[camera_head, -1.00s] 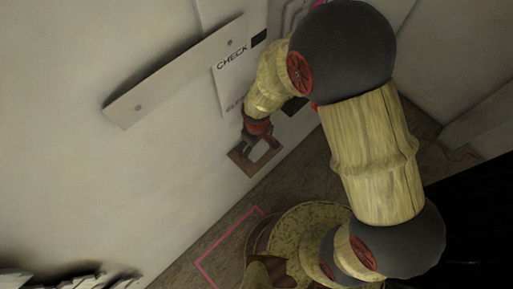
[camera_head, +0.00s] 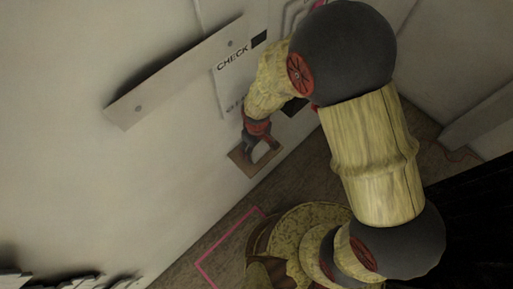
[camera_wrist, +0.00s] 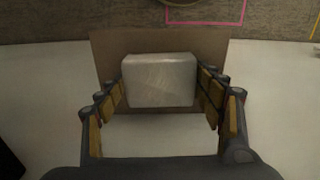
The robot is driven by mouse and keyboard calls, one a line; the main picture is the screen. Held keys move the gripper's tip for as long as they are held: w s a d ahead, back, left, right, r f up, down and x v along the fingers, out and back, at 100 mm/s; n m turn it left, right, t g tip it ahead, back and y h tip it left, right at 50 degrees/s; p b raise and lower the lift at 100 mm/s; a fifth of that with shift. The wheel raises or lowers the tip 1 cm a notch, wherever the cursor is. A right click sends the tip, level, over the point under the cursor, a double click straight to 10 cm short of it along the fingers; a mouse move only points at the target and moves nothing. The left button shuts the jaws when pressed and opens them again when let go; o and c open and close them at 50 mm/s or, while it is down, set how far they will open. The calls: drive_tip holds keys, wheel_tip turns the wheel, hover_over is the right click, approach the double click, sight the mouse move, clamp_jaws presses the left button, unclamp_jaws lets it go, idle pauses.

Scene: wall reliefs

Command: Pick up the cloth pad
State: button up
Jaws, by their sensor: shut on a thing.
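The cloth pad (camera_wrist: 160,80) is a pale grey-white block with rounded corners, between my fingers in the wrist view. It lies in front of a brown board (camera_wrist: 104,48). My gripper (camera_wrist: 163,92) is shut on the pad, with a finger against its left and right sides. In the head view my gripper (camera_head: 262,154) is at the brown board (camera_head: 240,157) low on the white wall, and the fingers mostly hide the pad. I cannot tell whether the pad touches the board.
A long pale panel (camera_head: 175,75) and a sheet marked CHECK (camera_head: 233,80) are on the wall above and left of my gripper. A pink outline (camera_head: 222,243) marks the brown floor below. Pale slabs (camera_head: 60,277) lie at the lower left.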

sight(256, 149)
drive_tip(key=shift+r, duration=0.1)
drive_tip(key=shift+r, duration=0.2)
drive_tip(key=r, duration=0.3)
drive_tip(key=shift+s+r, duration=0.3)
drive_tip(key=s+d+r, duration=0.1)
drive_tip(key=s+r, duration=0.8)
drive_tip(key=s, duration=0.4)
drive_tip(key=shift+s+d+p, duration=0.15)
drive_tip(key=shift+s+p, duration=0.05)
drive_tip(key=shift+p, duration=0.2)
drive_tip(key=shift+f, duration=0.1)
drive_tip(key=o, duration=0.5)
drive_tip(key=c, duration=0.5)
